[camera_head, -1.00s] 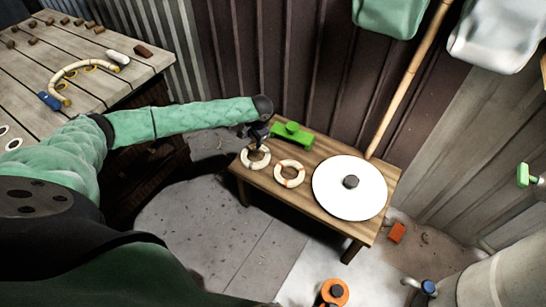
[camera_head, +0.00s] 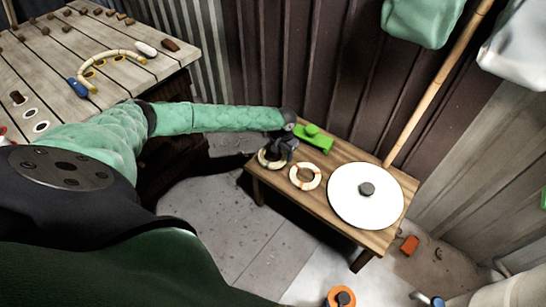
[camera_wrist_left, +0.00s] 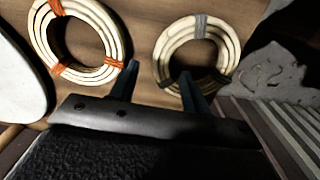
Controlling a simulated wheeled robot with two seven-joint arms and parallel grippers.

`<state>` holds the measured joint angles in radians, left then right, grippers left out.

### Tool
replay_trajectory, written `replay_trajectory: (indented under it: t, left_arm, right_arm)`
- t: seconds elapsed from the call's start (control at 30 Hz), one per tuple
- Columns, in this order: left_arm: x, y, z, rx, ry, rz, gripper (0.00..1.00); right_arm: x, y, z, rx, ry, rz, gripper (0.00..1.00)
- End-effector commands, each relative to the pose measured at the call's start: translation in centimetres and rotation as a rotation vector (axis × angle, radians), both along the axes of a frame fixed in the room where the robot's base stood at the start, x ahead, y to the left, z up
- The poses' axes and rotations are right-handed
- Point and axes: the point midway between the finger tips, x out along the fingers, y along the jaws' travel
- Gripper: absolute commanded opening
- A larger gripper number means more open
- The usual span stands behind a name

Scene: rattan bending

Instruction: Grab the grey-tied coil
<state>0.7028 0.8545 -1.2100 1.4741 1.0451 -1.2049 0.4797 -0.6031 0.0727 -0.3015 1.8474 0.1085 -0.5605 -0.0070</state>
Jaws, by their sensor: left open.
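The grey-tied coil (camera_wrist_left: 166,54) is a pale rattan ring lying on the small wooden table, with a grey tie at its top in the left wrist view. In the head view the coil (camera_head: 264,162) is partly hidden by my left gripper (camera_head: 281,152). In the left wrist view my left gripper (camera_wrist_left: 158,84) is open and empty. One finger overlaps the coil's lower rim; the other is outside it, between the two coils. An orange-tied coil (camera_wrist_left: 42,40) lies beside it and also shows in the head view (camera_head: 294,177). My right gripper is out of view.
The small table (camera_head: 336,219) also bears a green tool (camera_head: 315,137) close behind the coils and a white disc (camera_head: 350,205) to the right. A bamboo pole (camera_head: 430,90) leans behind. A larger plank table (camera_head: 50,70) stands at the left.

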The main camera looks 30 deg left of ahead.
Motion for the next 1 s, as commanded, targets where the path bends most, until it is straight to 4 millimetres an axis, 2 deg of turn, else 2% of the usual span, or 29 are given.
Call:
replay_trajectory:
  t: [0.3, 0.57, 0.8, 1.0]
  left_arm:
    - [-0.3, 0.2, -4.1, 0.0, 0.002, -0.001, 0.47]
    - [-0.2, 0.3, -4.4, 0.0, 0.001, -0.001, 0.47]
    - [-0.2, 0.3, -4.4, 0.0, 0.001, -0.001, 0.0]
    - [-0.2, 0.3, -4.4, 0.0, 0.001, -0.001, 0.0]
  right_arm:
    - [0.0, 0.0, -0.1, 0.0, 0.0, 0.0, 0.36]
    - [-0.1, 0.1, -0.1, 0.001, 0.0, 0.001, 0.36]
    - [-0.1, 0.1, -0.1, 0.001, 0.001, 0.0, 0.36]
    - [-0.1, 0.0, -0.1, 0.0, 0.001, -0.001, 0.36]
